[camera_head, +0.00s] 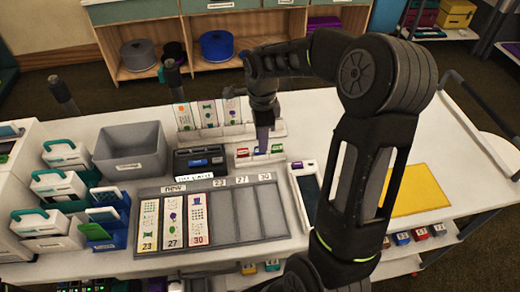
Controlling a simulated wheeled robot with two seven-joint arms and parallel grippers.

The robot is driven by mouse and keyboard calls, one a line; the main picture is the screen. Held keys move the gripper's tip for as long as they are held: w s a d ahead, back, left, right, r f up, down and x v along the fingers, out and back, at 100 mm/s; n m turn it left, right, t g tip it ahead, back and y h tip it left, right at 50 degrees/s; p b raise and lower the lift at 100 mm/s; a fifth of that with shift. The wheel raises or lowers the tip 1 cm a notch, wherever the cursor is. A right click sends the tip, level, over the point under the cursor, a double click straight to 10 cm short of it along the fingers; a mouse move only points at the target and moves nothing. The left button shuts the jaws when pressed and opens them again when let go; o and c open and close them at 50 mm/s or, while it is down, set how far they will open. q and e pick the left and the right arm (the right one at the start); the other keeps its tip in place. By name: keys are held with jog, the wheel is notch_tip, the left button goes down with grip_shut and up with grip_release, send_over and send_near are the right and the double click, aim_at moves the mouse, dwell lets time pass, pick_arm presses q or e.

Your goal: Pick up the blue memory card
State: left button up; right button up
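A small white holder (243,162) stands near the back middle of the white table, with small coloured cards in it. A red card (242,152) is at its left and a green one (277,148) at its right. The blue memory card (258,151) seems to be between them, mostly hidden by my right gripper. My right gripper (262,145) points straight down over the middle of this holder, its fingertips at or just above the cards. The fingers overlap in this view, so their opening and any hold on a card cannot be made out. My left gripper is not in view.
A grey tray (218,238) with numbered strips lies in front of the holder. A black device (178,163) is left of it, and a grey bin (130,146) farther left. Upright cards (208,112) stand behind. A yellow mat (424,190) lies right of my arm.

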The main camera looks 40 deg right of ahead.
notch_tip(320, 180, down, 2)
jog(key=shift+f, duration=0.15)
jog(key=shift+c, duration=0.3)
grip_shut()
dwell(0.4)
